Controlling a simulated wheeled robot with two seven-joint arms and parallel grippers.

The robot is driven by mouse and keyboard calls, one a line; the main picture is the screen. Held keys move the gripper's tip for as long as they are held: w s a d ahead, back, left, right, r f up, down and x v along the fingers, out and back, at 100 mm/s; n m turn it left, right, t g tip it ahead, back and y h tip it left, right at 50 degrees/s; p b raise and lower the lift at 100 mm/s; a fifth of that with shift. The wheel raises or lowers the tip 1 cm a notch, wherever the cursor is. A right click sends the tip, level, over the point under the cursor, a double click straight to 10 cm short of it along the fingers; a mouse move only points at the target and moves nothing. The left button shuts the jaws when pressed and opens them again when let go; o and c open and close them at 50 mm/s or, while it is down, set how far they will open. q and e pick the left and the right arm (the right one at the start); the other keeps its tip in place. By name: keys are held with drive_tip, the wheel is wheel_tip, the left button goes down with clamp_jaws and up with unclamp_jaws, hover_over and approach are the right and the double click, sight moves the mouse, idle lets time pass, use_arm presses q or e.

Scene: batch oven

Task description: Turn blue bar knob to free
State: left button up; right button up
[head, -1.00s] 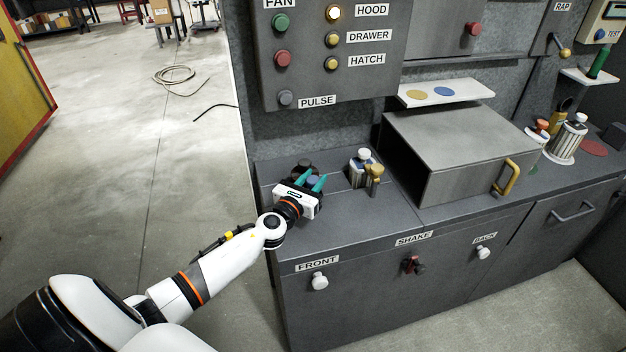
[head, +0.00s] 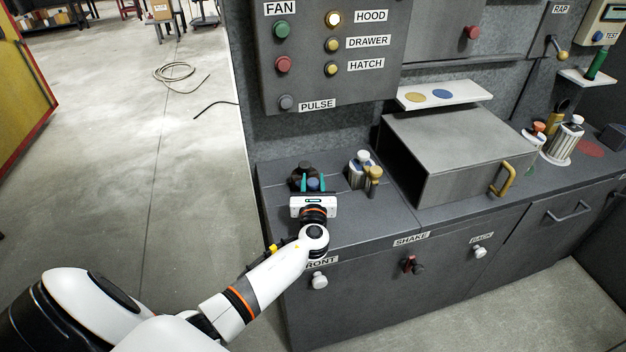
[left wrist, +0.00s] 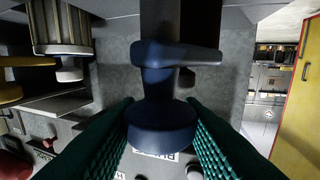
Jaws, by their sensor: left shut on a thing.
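The blue bar knob (head: 313,184) is at the left end of the dark counter, in front of a dark round fitting (head: 303,171). My left gripper (head: 313,181) has its green fingers on either side of the knob and is shut on it. In the left wrist view the knob's round blue end (left wrist: 160,128) lies between the two green fingers, with a dark blue bar (left wrist: 178,54) behind it running across the picture. The knob's far parts are in shadow. My right gripper is not in view.
Just right of the knob stand a white-topped ribbed fitting (head: 360,168) and a brass knob (head: 375,174). Farther right is a grey box oven (head: 450,150) with a brass handle (head: 505,178). The button panel (head: 300,60) is above.

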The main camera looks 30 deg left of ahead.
use_arm(q)
drive_tip(key=n+g+y+b, duration=0.1)
drive_tip(key=n+g+y, duration=0.2)
drive_tip(key=shift+w+f, duration=0.1)
drive_tip(key=n+g+y+b, duration=0.1)
drive_tip(key=n+g+y, duration=0.1)
drive_tip(key=g, duration=0.1)
drive_tip(key=shift+n+g+y+b, duration=0.3)
drive_tip(key=shift+y+b, duration=0.1)
drive_tip(key=n+g+y+b, duration=0.1)
drive_tip(key=n+g+b, duration=0.1)
drive_tip(key=g, duration=0.1)
drive_tip(key=n+g+y+b, duration=0.1)
drive_tip(key=n+g+b, duration=0.1)
drive_tip(key=g+b, duration=0.1)
drive_tip(key=shift+n+g, duration=0.4)
drive_tip(key=shift+g, duration=0.2)
drive_tip(key=shift+n+g+b, duration=0.9)
drive_tip(key=shift+g+b, duration=0.05)
drive_tip(key=shift+g, duration=0.45)
drive_tip(key=o, duration=1)
drive_tip(key=shift+c, duration=0.2)
